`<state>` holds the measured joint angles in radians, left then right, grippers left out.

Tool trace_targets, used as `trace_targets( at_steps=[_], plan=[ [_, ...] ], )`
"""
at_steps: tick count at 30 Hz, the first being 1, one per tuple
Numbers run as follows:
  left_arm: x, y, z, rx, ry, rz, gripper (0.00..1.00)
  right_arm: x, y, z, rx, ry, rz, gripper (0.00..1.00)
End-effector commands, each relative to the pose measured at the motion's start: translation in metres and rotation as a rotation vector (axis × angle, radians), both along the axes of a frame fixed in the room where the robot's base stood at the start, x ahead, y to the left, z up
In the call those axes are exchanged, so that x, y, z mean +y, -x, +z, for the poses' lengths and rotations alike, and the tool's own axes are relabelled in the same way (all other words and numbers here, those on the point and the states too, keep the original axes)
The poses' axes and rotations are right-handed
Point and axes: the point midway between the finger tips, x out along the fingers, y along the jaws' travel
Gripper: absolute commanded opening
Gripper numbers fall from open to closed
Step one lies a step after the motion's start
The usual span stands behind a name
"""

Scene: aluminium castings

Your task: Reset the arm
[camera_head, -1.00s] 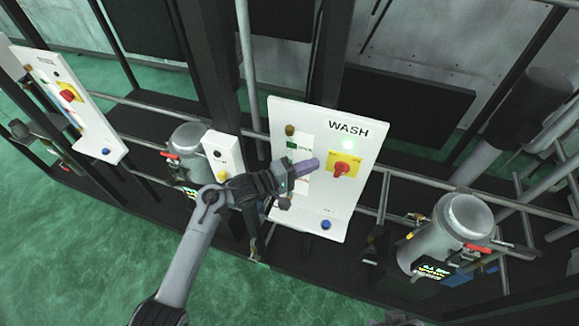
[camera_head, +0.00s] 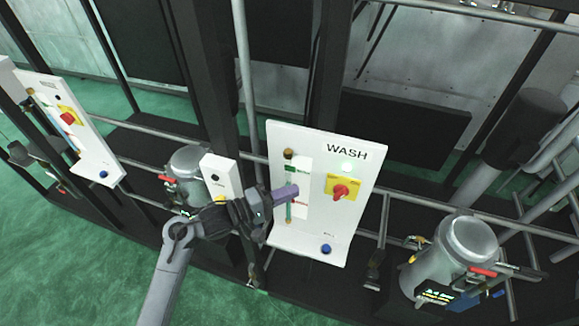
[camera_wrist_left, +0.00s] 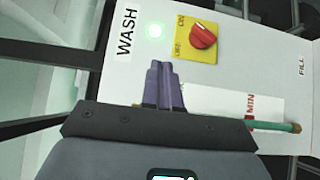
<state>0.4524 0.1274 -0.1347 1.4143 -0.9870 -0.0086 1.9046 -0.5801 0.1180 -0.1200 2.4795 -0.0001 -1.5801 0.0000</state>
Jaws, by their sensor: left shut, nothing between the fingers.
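My left arm comes in from the lower left in the head view. Its gripper (camera_head: 285,194) has purple fingers and is in front of the left part of the white WASH panel (camera_head: 322,222). In the left wrist view the fingers (camera_wrist_left: 164,85) are closed together with nothing between them, pointing at the panel (camera_wrist_left: 100,70). The red rotary knob (camera_head: 341,192) on its yellow plate lies to the right of the fingertips, apart from them. The knob also shows in the left wrist view (camera_wrist_left: 203,36). My right gripper is not in view.
A blue button (camera_head: 326,249) sits low on the WASH panel, and a lit green lamp (camera_head: 347,167) sits above the knob. A metal canister (camera_head: 452,262) stands at right. Another control panel (camera_head: 70,130) is at left. Rails and dark posts surround the panels.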

Motion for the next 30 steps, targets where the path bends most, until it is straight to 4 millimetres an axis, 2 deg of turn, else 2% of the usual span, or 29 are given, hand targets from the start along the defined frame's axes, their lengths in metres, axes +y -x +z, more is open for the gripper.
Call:
trace_targets(
  at_steps=[5,8,10,11,13,17,19,22,24,27,30],
  plan=[
    [0.0,0.005,-0.01,0.019,0.0,0.0,0.0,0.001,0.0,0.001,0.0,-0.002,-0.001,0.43],
    [-0.001,0.017,-0.034,0.064,0.001,-0.001,0.0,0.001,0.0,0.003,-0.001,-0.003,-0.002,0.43],
    [-0.001,0.032,-0.061,0.115,0.001,-0.001,0.0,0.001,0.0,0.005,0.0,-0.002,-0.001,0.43],
    [-0.001,0.04,-0.074,0.143,0.001,-0.001,0.0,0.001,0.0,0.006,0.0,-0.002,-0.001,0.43],
    [-0.002,0.07,-0.105,0.203,0.004,-0.003,0.0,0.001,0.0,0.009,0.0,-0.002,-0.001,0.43],
    [0.0,0.125,-0.143,0.282,-0.003,0.051,0.0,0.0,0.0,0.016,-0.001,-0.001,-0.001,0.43],
    [0.007,0.15,-0.16,0.297,-0.066,0.113,0.0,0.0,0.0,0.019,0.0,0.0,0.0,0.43],
    [0.025,0.183,-0.177,0.268,-0.236,0.217,0.0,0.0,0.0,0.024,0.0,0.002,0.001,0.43],
    [0.046,0.207,-0.183,0.234,-0.412,0.288,0.0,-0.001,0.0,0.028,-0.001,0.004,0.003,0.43],
    [0.085,0.238,-0.179,0.183,-0.712,0.347,0.0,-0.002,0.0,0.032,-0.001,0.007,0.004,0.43],
    [0.124,0.263,-0.163,0.153,-0.988,0.334,0.0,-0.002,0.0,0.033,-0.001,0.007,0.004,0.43]
  ],
)
